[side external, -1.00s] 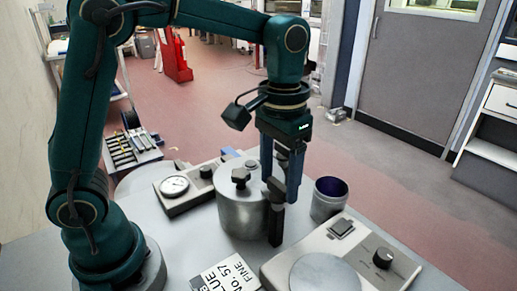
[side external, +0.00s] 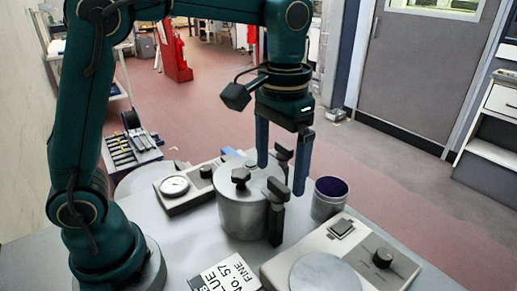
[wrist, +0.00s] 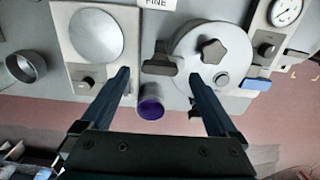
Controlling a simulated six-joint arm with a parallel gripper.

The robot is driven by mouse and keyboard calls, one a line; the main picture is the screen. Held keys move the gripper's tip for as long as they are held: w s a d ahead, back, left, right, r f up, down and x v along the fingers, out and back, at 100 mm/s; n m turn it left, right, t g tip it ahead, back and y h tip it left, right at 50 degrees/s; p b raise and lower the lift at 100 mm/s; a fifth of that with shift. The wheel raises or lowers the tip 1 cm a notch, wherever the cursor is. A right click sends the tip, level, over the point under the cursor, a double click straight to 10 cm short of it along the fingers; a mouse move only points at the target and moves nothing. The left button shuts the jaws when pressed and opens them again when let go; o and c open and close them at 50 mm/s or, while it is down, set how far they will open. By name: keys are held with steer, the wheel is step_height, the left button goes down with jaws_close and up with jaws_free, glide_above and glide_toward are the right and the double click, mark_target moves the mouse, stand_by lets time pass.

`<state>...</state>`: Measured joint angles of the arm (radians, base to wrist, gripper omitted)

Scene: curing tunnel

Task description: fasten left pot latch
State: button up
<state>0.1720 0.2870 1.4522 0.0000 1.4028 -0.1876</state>
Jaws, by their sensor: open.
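The pot (side external: 240,217) is a silver cylinder with a lid and a dark star-shaped knob (side external: 240,177). A dark latch (side external: 276,222) stands at its near right side, its handle at lid height. It also shows in the wrist view (wrist: 160,66), beside the lid (wrist: 225,42). A second dark latch (side external: 283,153) is at the far side, partly hidden by my gripper. I cannot tell whether either latch is fastened. My gripper (side external: 281,178) is open and empty, pointing down over the pot's right side. In the wrist view my fingers (wrist: 160,75) are spread, the near latch appearing between them.
A purple-lined cup (side external: 329,198) stands close right of the pot. A scale (side external: 290,262) with a round plate is at the front right. A gauge box (side external: 180,192) is behind left. A printed label (side external: 225,275) lies in front.

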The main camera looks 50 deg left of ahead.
steer(key=shift+r, duration=1.35)
steer(key=s+a+r+t, duration=0.3)
steer(key=s+a, duration=0.1)
steer(key=s, duration=0.3)
steer(key=s+f+t, duration=0.2)
steer(key=s+f, duration=0.2)
steer(key=f, duration=0.2)
steer(key=shift+a+f+t, duration=0.15)
steer(key=shift+a+t, duration=0.15)
steer(key=shift+a, duration=0.1)
